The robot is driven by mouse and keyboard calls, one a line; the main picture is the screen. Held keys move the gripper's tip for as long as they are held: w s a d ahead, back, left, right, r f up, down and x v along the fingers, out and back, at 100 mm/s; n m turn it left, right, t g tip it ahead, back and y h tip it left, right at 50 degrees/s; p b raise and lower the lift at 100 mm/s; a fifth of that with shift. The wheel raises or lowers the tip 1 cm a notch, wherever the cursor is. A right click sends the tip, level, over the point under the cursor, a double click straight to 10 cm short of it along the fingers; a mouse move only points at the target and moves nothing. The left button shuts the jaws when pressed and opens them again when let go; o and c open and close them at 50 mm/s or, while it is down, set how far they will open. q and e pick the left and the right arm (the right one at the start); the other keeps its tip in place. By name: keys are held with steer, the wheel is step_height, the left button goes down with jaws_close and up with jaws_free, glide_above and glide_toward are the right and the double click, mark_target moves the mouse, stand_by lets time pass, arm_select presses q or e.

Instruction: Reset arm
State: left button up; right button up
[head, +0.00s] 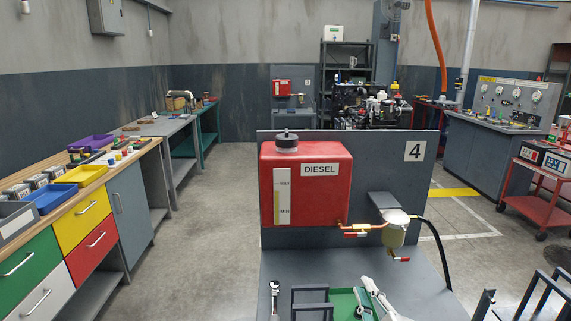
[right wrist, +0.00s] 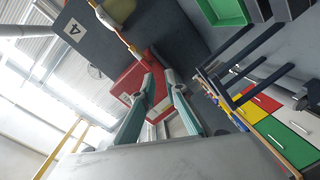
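My right gripper (head: 365,292) is low in the head view, over the front part of the grey bench (head: 420,290), beside a green tray (head: 342,299). In the right wrist view its two fingers (right wrist: 160,80) are apart with nothing between them. The red diesel tank (head: 306,185) is fixed to the grey panel marked 4 (head: 415,152), beyond the gripper. A fuel filter (head: 394,235) with brass fittings hangs to the right of the tank. My left gripper is not in view.
A slim metal thing (head: 274,292), perhaps a tool, stands at the bench's left edge. Dark frames (head: 310,306) are beside the green tray. A drawer bench (head: 85,225) with coloured trays is at left, a red cart (head: 535,195) at right.

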steer(key=s+d+f+m+g+h, duration=0.5)
steer(key=s+d+f+g, duration=0.5)
steer(key=s+d+f, duration=1.05)
steer(key=a+f+m+t+y, duration=0.3)
steer(key=a+f+y, duration=0.3)
steer(key=a+f, duration=0.9)
steer(key=shift+m+t, duration=0.3)
steer(key=shift+s+a, duration=0.1)
